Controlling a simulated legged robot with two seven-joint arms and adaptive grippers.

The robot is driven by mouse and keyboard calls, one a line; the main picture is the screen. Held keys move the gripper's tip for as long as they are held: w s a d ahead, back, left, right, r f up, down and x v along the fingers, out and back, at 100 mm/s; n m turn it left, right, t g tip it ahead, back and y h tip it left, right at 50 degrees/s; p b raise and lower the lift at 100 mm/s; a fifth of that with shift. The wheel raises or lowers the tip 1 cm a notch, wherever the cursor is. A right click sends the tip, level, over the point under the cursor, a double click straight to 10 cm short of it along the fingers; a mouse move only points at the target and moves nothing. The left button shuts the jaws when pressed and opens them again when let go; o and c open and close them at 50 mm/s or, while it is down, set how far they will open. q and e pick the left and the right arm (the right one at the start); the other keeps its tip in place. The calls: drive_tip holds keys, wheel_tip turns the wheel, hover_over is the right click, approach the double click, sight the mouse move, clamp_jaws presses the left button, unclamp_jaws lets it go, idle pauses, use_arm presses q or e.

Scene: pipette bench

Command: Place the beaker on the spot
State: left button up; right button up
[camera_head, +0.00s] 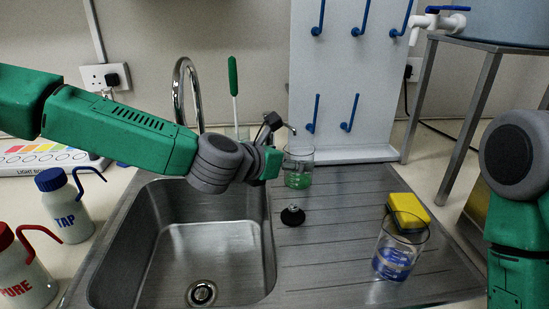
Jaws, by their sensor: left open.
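A glass beaker with green liquid (298,178) stands upright at the back of the steel drainer. A second, larger beaker with blue liquid (393,262) stands at the front right of the drainer. My left gripper (281,146) is open at the left side of the green-liquid beaker, with one dark finger above near its rim. I cannot tell whether it touches the glass. No marked spot can be made out. My right arm shows at the right edge, its gripper out of view.
The sink basin (185,235) opens left of the drainer. A black plug (292,215) and a yellow sponge (408,211) lie on the drainer. TAP (66,208) and PURE (22,272) bottles stand left. A white pegboard (345,80) rises behind. The drainer's front middle is clear.

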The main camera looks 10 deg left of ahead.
use_arm(q)
drive_tip(key=v, duration=0.6)
drive_tip(key=shift+s, duration=0.35)
drive_tip(key=shift+a+r, duration=0.1)
drive_tip(key=shift+r, duration=0.05)
